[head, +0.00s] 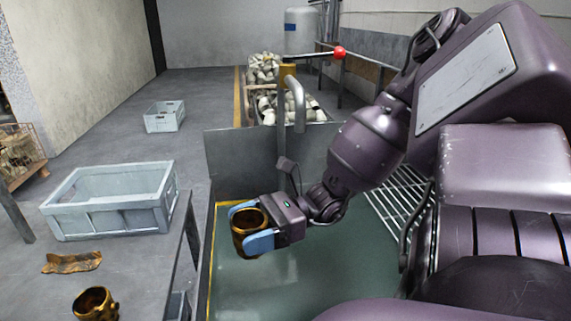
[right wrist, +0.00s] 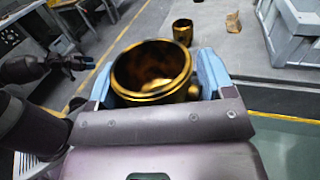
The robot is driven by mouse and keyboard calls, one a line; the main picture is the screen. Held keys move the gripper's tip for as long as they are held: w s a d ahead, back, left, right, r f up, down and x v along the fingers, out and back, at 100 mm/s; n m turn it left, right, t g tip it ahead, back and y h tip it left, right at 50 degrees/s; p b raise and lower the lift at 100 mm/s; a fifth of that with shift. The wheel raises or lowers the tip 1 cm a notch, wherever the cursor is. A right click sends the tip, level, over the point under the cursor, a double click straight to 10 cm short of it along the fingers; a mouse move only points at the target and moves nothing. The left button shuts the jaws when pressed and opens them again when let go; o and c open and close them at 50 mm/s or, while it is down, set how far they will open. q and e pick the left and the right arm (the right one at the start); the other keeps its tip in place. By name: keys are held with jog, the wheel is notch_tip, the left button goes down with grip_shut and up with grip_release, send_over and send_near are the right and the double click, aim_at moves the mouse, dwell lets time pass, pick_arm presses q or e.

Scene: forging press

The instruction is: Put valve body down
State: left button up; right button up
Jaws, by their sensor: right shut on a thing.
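My right gripper (head: 251,225) is shut on a shiny golden-brown valve body (head: 243,232), with one blue finger on each side of it.
A second golden part (head: 95,303) and a flat brown piece (head: 72,262) lie on the grey surface at left. A grey crate (head: 110,218) stands behind them, with a smaller crate (head: 164,122) farther back. A grey panel (head: 240,165) rises behind my right gripper. The green surface (head: 330,265) looks clear.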

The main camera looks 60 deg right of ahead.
aim_at(255, 259)
jog(key=shift+s+d+f+n+g+y+b, duration=0.1)
jog(key=shift+s+f+n+g+y+b, duration=0.1)
jog(key=shift+f+n+g, duration=0.15)
jog(key=shift+s+f+n+g+y+b, duration=0.15)
jog(key=shift+f+g+y, duration=0.1)
jog(key=shift+f, duration=0.15)
notch_tip(255, 259, down, 6)
jog(key=b, duration=0.2)
jog(key=shift+b, duration=0.3)
notch_tip(255, 259, down, 14)
jog(key=b, duration=0.6)
jog(key=shift+r, duration=0.2)
jog(key=shift+f, duration=0.2)
pick_arm(q)
jog(key=f, duration=0.1)
jog(key=d+f+m, duration=0.1)
jog(key=f, duration=0.1)
jog(key=f+m, duration=0.1)
jog(key=shift+w+d+f+h, duration=0.2)
jog(key=shift+w+f+h, duration=0.1)
jog(key=shift+w+f, duration=0.1)
pick_arm(e)
jog(key=shift+f, duration=0.2)
jog(key=shift+f, duration=0.25)
